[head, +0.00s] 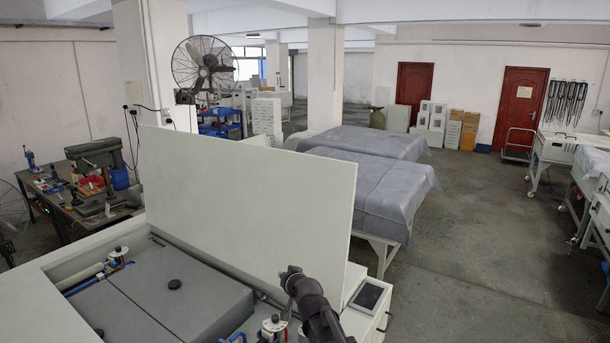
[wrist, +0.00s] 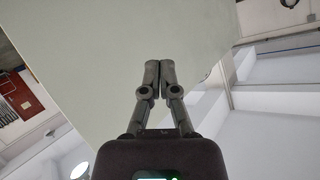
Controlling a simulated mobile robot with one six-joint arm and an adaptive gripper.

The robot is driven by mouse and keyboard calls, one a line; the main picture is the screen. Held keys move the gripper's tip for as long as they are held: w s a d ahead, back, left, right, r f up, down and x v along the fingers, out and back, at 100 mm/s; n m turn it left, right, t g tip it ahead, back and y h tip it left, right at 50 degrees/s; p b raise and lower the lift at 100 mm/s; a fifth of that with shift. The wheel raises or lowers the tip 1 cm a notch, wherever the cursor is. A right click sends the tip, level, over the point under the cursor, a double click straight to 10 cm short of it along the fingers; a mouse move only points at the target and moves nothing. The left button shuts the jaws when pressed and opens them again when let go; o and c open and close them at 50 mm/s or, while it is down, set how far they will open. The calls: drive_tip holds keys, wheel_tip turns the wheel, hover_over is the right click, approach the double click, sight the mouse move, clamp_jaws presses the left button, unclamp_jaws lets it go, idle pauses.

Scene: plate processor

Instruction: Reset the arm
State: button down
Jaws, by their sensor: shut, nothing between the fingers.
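My gripper (wrist: 159,68) shows in the wrist view with its two dark fingers together and nothing between them. Behind the fingers is the pale panel of the raised lid (wrist: 110,35). In the head view my dark arm reaches up from the bottom edge, in front of the lower right part of the same lid (head: 260,200). The fingertips cannot be made out in the head view.
A small control screen (head: 370,296) sits on the machine's right corner, close to my arm. Cloth-covered tables (head: 375,180) stand behind the lid. A workbench with a drill press (head: 95,160) is at the left. Open floor (head: 480,250) lies to the right.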

drive_tip(key=s+d+f+g+h, duration=0.3)
drive_tip(key=s+d+f+g, duration=0.3)
drive_tip(key=s+d, duration=0.5)
drive_tip(key=s+d+f+g+h, duration=0.2)
drive_tip(key=s+d+f+g, duration=0.35)
drive_tip(key=s+d, duration=0.6)
wheel_tip(320, 180, down, 25)
drive_tip(key=s+b, duration=0.1)
drive_tip(key=b, duration=2.4)
drive_tip(key=shift+d+r, duration=0.2)
drive_tip(key=shift+d, duration=0.25)
drive_tip(key=shift+s+d+g, duration=0.1)
drive_tip(key=shift+d+g, duration=0.05)
drive_tip(key=shift+g, duration=0.1)
